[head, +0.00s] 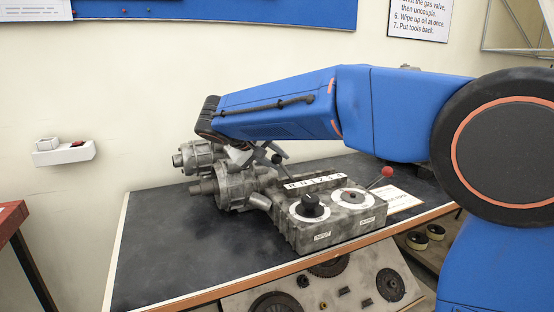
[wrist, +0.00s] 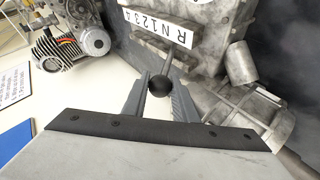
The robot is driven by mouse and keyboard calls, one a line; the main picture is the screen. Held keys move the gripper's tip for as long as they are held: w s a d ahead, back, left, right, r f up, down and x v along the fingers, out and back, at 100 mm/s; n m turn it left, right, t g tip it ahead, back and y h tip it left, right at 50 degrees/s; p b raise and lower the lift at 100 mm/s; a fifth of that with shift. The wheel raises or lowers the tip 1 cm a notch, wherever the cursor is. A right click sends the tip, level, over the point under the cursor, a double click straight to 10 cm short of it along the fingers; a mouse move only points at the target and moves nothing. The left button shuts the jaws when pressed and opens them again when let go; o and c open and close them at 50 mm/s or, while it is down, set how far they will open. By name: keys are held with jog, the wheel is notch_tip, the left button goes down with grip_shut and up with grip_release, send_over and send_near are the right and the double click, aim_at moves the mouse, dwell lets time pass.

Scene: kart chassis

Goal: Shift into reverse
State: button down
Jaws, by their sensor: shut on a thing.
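The gearbox (head: 335,218) is a grey metal housing on the bench, with a white gear strip (head: 315,181) on top. The strip reads R N 1 2 3 4 in the wrist view (wrist: 157,35). A gear lever with a black ball knob (head: 277,159) leans out near the R end of the strip in the head view. My gripper (head: 262,156) reaches down to it from the left. In the wrist view, my gripper's fingers (wrist: 160,90) are closed around the knob (wrist: 160,86). I cannot tell exactly which gear mark the lever stands at.
A black dial (head: 311,205) and a second dial (head: 352,196) sit on the gearbox. A red-knobbed lever (head: 387,171) stands at its right. A cylindrical metal part (head: 236,190) adjoins its left. The dark bench top (head: 165,250) is clear at front left.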

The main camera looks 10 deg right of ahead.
jog(key=c, duration=1.4)
grip_release()
jog(key=shift+c, duration=0.2)
jog(key=shift+f, duration=0.1)
jog(key=shift+d, duration=0.1)
